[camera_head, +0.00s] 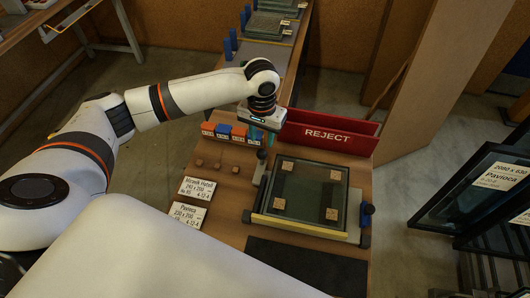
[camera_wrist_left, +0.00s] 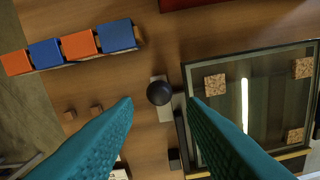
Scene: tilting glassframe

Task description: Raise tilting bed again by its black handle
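The tilting bed (camera_head: 299,227) lies flat on the wooden bench, with a framed glass pane (camera_head: 312,191) and cork pads on it. Its black handle, a round knob (camera_wrist_left: 159,93), stands beside the bed's left edge. In the head view the knob is small and partly hidden below my left gripper (camera_head: 262,144). In the left wrist view, the teal fingers of my left gripper (camera_wrist_left: 160,103) are spread to either side of the knob, with gaps between. They hold nothing. My right gripper is not in view.
A red REJECT bin (camera_head: 328,134) stands behind the bed. Orange and blue blocks (camera_head: 231,132) sit in a row to the left. Labelled cards (camera_head: 197,188) and small brown cubes lie left of the bed. A dark mat (camera_head: 305,266) lies in front.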

